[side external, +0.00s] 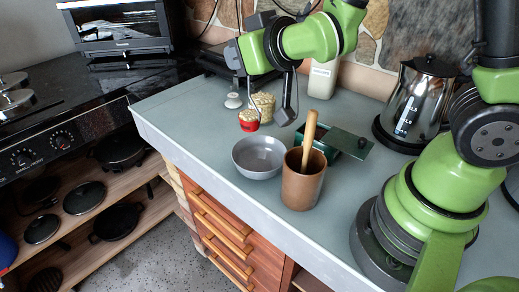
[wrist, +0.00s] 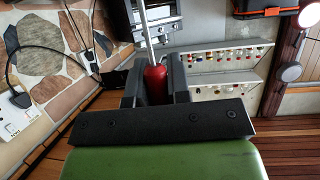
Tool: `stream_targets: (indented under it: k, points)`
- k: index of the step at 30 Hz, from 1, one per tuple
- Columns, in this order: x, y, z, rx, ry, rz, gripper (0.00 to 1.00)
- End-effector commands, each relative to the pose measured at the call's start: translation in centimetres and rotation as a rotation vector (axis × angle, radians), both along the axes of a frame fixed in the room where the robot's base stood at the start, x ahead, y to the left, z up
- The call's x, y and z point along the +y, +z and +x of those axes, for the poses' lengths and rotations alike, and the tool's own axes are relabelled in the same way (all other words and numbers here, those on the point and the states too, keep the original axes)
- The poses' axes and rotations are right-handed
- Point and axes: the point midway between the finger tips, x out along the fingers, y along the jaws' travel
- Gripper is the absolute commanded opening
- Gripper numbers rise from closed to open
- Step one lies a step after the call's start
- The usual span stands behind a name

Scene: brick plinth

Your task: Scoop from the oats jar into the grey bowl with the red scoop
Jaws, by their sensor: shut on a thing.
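My gripper (wrist: 156,70) is shut on the red handle of the red scoop (wrist: 155,87) in the wrist view, with a metal rod running away from it. In the side external view, the scoop's red cup (side external: 250,126) is heaped with pale oats. It shows in front of and slightly left of the oats jar (side external: 264,104), which also holds pale oats. The cup appears above the counter, behind the grey bowl (side external: 258,158). The bowl looks empty. The fingers' grip is hard to make out in the side external view.
A brown crock (side external: 302,184) with a wooden utensil stands right of the bowl, close to it. Behind it is a dark green box (side external: 347,143). A kettle (side external: 412,100) stands at the right. A small white-topped item (side external: 233,100) stands left of the jar. The counter's left part is clear.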

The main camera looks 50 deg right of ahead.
Motion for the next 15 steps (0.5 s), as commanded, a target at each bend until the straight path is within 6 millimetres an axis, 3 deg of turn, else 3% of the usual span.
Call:
stream_targets:
  k: [7,15]
  points:
    - [0.0,-4.4,-0.1,0.009,-0.001,-0.001,0.0]
    - [0.0,-6.2,0.0,0.001,0.0,0.001,0.0]
